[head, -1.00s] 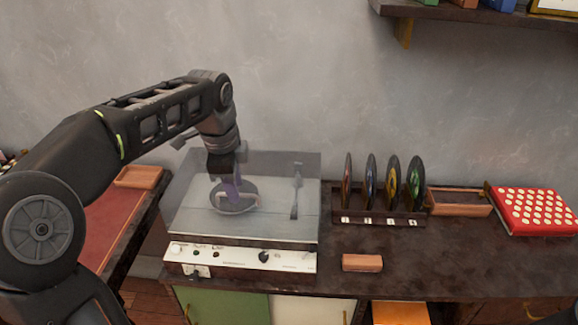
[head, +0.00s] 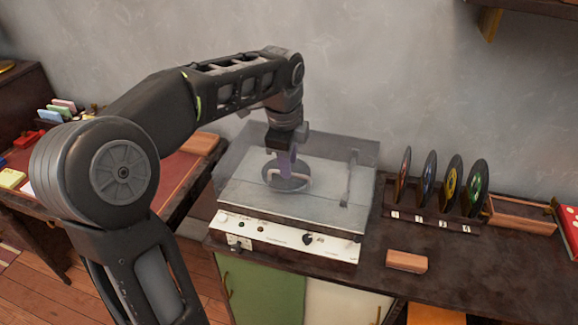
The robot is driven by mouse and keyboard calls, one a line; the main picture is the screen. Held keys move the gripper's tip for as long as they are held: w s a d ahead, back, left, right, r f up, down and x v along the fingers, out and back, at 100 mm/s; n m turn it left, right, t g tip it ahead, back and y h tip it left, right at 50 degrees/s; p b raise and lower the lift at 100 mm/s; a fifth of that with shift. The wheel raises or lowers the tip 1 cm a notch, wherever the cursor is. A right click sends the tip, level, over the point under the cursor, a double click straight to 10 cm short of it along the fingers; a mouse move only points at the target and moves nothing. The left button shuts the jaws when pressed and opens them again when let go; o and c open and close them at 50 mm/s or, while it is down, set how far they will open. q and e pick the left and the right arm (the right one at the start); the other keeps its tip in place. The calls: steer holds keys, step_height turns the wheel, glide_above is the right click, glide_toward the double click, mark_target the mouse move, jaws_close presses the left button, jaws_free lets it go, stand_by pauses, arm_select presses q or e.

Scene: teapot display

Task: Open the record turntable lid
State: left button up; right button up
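The record turntable (head: 285,237) stands on the dark cabinet top, with a white front panel of knobs. Its see-through grey lid (head: 325,152) spans the deck; I cannot tell whether it is fully down or slightly raised. A dark round platter and a tonearm (head: 349,180) show through it. My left gripper (head: 287,176) points down over the turntable, its purplish fingers in front of the platter beside a pale bracket-like handle (head: 303,180). I cannot tell whether the fingers are closed on that handle. My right gripper is out of view.
A rack (head: 433,221) of several coloured records stands right of the turntable. A small wooden block (head: 407,261) lies in front of it. A wooden tray (head: 522,217) and a red dotted item (head: 568,229) are farther right. A red-topped desk (head: 175,183) is at left.

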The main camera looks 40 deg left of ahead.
arm_select(q)
steer(key=shift+w+f, duration=0.2)
steer(key=shift+f, duration=0.9)
steer(key=shift+c, duration=0.2)
jaws_close()
stand_by(0.5)
